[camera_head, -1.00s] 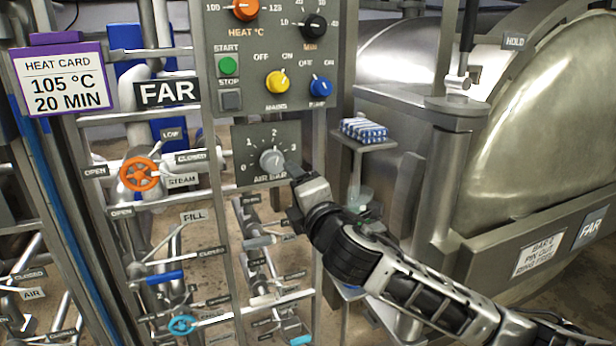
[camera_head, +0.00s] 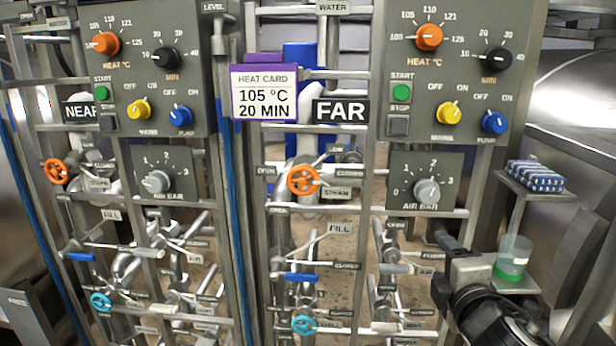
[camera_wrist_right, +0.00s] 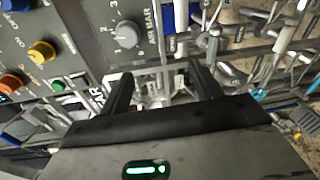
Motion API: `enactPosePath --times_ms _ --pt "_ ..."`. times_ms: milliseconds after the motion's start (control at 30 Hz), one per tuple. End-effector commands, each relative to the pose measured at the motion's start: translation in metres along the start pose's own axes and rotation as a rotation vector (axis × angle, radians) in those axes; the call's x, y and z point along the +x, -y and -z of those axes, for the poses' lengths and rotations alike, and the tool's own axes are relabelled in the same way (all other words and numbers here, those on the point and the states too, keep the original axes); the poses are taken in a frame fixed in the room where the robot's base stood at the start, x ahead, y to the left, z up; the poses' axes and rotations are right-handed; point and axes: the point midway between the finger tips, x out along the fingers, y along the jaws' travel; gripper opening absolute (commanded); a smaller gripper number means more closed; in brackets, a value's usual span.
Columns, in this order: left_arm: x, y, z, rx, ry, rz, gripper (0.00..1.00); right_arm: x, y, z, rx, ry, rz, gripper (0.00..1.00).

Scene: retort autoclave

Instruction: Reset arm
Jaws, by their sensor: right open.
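My right gripper (camera_head: 440,262) is at the lower right of the head view, below the far panel's AIR BAR knob (camera_head: 426,190) and clear of it. In the right wrist view its two dark fingers (camera_wrist_right: 160,88) stand apart with nothing between them. The AIR BAR knob shows at the top of that view (camera_wrist_right: 126,35), beyond the fingers. My left gripper is in neither view.
The far control panel (camera_head: 470,85) and near control panel (camera_head: 145,15) stand side by side above pipes and valves. A purple-edged heat card (camera_head: 264,98) hangs between them. A shelf at right holds a blue-striped pack (camera_head: 535,176) and, lower, a clear cup with green (camera_head: 513,257).

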Motion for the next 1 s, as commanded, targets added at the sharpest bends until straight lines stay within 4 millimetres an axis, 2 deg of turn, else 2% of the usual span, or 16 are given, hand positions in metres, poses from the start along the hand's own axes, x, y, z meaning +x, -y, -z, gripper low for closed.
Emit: enactPosePath --times_ms 33,167,200,300,400,500,600,700,1000 --pt "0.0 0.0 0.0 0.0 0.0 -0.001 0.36 -0.005 0.035 0.013 0.096 -0.034 0.072 0.64" --pt "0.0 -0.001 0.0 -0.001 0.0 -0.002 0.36 -0.034 0.124 0.048 0.428 -0.1 0.259 0.64" --pt "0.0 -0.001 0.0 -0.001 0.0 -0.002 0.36 -0.046 0.15 0.057 0.539 -0.104 0.318 0.64" --pt "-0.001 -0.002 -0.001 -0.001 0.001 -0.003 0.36 -0.085 0.211 0.08 0.825 -0.084 0.458 0.64" --pt "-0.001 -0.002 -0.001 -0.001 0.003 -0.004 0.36 -0.127 0.259 0.097 1.09 -0.024 0.569 0.64" --pt "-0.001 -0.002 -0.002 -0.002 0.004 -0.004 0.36 -0.164 0.291 0.107 1.298 0.052 0.641 0.64" --pt "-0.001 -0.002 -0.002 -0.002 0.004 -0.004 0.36 -0.188 0.31 0.112 1.433 0.114 0.677 0.64" --pt "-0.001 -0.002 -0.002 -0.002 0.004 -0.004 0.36 -0.2 0.318 0.114 1.496 0.147 0.691 0.64" --pt "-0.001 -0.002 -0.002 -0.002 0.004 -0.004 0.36 -0.201 0.319 0.114 1.506 0.151 0.693 0.64"
